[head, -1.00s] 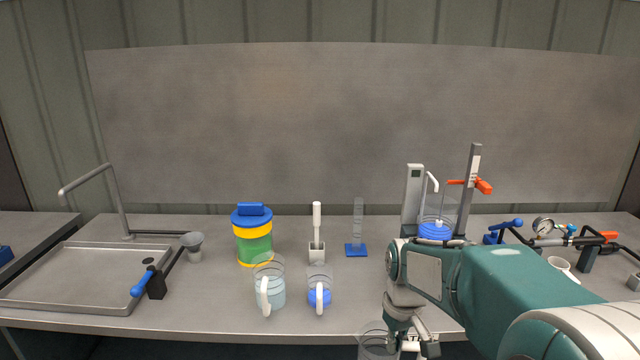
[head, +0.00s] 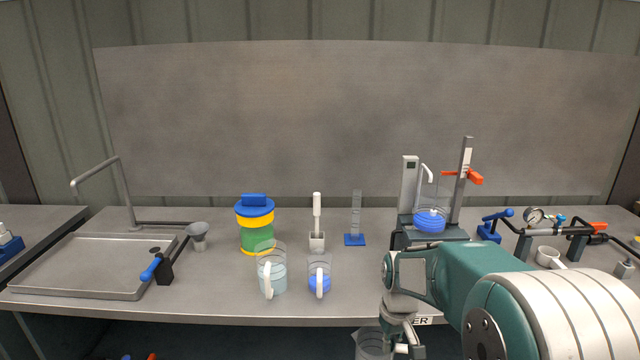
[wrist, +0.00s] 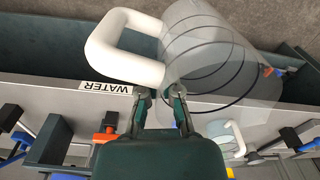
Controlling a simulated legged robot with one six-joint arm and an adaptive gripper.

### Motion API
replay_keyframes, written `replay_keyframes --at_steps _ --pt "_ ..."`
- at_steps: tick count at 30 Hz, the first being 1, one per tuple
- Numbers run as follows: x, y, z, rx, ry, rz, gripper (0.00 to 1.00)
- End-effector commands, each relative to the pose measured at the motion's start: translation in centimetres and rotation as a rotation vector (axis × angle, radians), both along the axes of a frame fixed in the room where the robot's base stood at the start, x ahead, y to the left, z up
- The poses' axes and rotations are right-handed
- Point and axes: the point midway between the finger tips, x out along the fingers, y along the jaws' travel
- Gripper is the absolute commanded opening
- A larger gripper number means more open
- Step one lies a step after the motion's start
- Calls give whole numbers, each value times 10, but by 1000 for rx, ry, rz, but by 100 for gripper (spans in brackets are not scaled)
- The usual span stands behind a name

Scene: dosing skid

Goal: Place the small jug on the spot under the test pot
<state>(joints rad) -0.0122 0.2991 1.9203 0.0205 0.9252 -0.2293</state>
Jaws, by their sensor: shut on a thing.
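My gripper (wrist: 160,92) is shut on the white handle (wrist: 118,50) of a clear jug (wrist: 212,55) with dark rings. I see no liquid in it. In the head view, this jug (head: 370,345) hangs in front of the bench edge, cut off by the frame bottom. I cannot tell by size whether it is the small jug. A smaller clear jug with blue liquid (head: 319,284) stands on the bench beside a larger one with pale liquid (head: 271,278). A clear pot with blue liquid (head: 431,222) is at the grey stand; the spot under it is not clearly visible.
A sink tray (head: 75,290), a blue, yellow and green container (head: 255,226), a white-handled tool (head: 317,225) and a blue-based cylinder (head: 355,239) are on the bench. Pipework with a gauge (head: 534,216) and a white cup (head: 548,257) are at right. A WATER label (wrist: 106,87) marks the bench edge.

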Motion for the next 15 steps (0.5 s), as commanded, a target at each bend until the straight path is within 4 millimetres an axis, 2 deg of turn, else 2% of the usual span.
replay_keyframes --at_steps 5,12,15 --pt "16 -2 -38 0 7 -61 0" --pt "39 -7 -109 0 6 -177 0" --pt "43 -8 -128 -1 3 -208 0"
